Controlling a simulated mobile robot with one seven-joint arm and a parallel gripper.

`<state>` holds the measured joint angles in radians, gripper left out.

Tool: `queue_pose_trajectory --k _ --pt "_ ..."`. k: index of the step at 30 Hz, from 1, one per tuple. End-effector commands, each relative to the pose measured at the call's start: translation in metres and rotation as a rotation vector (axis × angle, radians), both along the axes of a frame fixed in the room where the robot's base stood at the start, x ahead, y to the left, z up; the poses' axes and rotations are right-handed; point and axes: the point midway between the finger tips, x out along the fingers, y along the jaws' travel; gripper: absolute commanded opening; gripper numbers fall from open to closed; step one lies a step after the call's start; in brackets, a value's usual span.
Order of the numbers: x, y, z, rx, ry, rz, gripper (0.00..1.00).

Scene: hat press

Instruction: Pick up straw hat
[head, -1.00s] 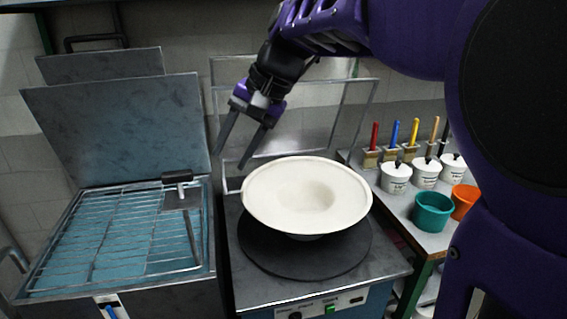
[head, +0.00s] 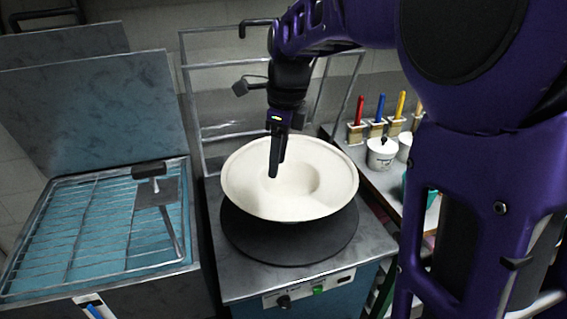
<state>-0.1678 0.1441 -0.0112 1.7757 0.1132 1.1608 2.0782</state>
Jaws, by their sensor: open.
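The straw hat (head: 246,196) is cream-white and lies brim up, its hollow crown facing upward, above a round dark plate on the press. My gripper (head: 274,172) points down over the hat, with its fingertips in front of the far-left part of the hat's opening. The fingers are seen nearly edge on, one overlapping the other, and nothing shows between them. I cannot tell whether the fingertips touch the hat. The gripper hides a small part of the far brim and inner wall.
The round dark plate (head: 290,250) sits on a metal-topped machine (head: 232,275). A blue tank with a wire rack (head: 90,245) and raised lid (head: 95,115) stands left. Brushes and white pots (head: 380,153) stand on the right-hand table. A clear framed panel rises behind the hat.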

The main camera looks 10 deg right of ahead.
Motion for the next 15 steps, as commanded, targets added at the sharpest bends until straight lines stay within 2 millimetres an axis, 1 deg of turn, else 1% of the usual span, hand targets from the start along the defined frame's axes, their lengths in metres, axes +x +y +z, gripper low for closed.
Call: queue_pose_trajectory --k 1,9,12,15 --pt "-0.001 0.001 -0.012 -0.001 0.006 0.002 0.48" --pt "0.002 0.008 -0.071 0.000 0.005 0.004 0.48" --pt "0.003 0.010 -0.089 0.000 0.004 0.003 0.48" --pt "0.004 0.011 -0.102 0.000 0.003 0.003 0.48"
